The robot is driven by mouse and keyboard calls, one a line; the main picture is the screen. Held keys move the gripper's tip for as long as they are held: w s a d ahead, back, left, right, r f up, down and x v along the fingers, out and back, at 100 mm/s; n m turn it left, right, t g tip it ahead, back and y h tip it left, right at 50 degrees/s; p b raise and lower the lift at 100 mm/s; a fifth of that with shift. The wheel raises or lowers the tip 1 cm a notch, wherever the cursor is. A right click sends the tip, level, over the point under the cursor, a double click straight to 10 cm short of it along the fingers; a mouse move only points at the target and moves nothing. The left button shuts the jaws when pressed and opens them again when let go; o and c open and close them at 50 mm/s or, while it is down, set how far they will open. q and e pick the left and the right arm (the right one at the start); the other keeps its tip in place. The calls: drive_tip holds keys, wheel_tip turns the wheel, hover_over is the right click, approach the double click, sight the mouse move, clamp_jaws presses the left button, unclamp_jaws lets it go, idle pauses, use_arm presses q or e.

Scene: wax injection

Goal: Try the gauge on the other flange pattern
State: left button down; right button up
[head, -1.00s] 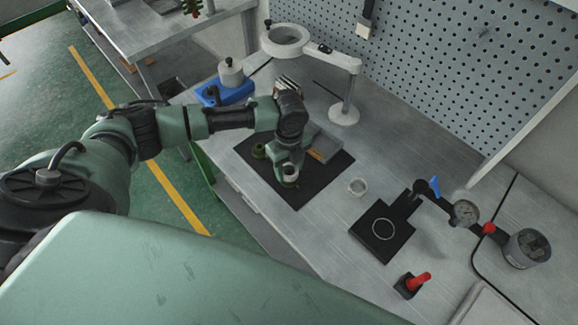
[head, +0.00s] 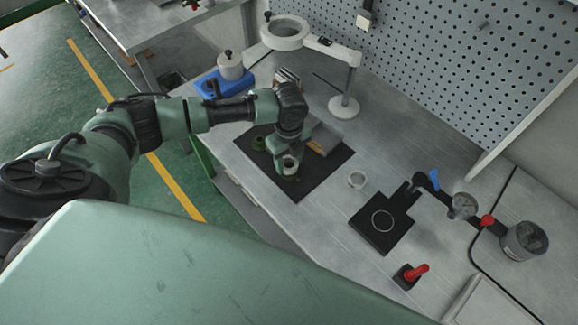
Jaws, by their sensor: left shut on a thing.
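My left gripper (head: 289,166) is low over the black mat (head: 318,181), shut on a small pale grey ring-shaped piece (head: 291,162), which looks like the gauge. A bit of green (head: 290,177) shows just below the ring, probably a flange pattern; I cannot tell whether the ring touches it. The fingers and wrist hide part of the ring and of the mat. My right gripper is not in view.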

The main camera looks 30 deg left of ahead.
use_arm(q)
drive_tip(key=shift+f+b, duration=0.35)
drive_tip(key=shift+f, duration=0.25)
idle(0.5)
drive_tip(key=shift+s+f+p, duration=0.1)
drive_tip(key=shift+p, duration=0.2)
idle(1.9)
drive_tip(key=shift+r+p, duration=2.75)
drive_tip(key=shift+r, duration=0.05)
